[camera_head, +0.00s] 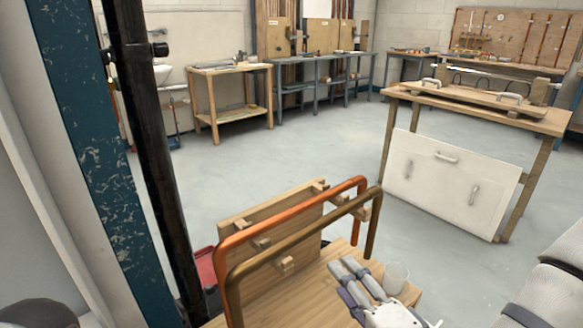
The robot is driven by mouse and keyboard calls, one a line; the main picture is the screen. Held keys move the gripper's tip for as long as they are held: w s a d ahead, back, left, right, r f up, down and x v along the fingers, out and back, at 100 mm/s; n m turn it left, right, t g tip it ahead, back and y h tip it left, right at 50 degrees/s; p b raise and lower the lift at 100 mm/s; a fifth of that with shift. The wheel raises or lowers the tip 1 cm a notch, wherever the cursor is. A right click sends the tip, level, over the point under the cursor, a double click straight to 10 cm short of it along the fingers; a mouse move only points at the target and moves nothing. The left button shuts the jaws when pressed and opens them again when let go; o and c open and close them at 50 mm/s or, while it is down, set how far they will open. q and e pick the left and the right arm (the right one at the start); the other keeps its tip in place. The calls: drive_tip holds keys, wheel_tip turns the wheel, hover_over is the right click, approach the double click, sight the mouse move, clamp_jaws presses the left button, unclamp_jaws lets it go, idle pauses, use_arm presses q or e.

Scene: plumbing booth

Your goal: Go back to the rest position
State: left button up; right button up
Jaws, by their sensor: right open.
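My right gripper (343,266) is low in the view, right of centre, over the small wooden table (293,303). Its two fingers point up and left, with a gap between them, and it is open with nothing visible in it. Two bent pipes, an orange copper one (290,212) and a brown one (310,228), stand left of the gripper by a wooden board (262,220). My left gripper is not in view.
A dark post (150,150) and a blue beam (85,130) stand close on the left. A wooden bench (480,109) with a white panel (450,182) stands at the right. Workbenches (230,70) line the back wall. The grey floor (300,145) between is clear.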

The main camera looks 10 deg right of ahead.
drive_tip(key=s+a+f+n+g+p, duration=0.25)
drive_tip(key=s+f+n+g, duration=0.55)
drive_tip(key=s+f, duration=0.6)
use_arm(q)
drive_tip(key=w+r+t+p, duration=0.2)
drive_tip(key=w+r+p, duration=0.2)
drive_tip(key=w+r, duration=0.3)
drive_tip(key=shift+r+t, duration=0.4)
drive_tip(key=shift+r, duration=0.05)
use_arm(e)
drive_tip(key=s+d+n+g+h, duration=0.2)
drive_tip(key=s+d+g, duration=0.3)
drive_tip(key=s, duration=0.7)
drive_tip(key=s+d+n+g+h, duration=0.2)
drive_tip(key=s+d+g, duration=0.3)
drive_tip(key=s, duration=0.7)
drive_tip(key=shift+s+d+f+n, duration=0.35)
drive_tip(key=shift+d+n, duration=0.3)
drive_tip(key=shift+n, duration=0.25)
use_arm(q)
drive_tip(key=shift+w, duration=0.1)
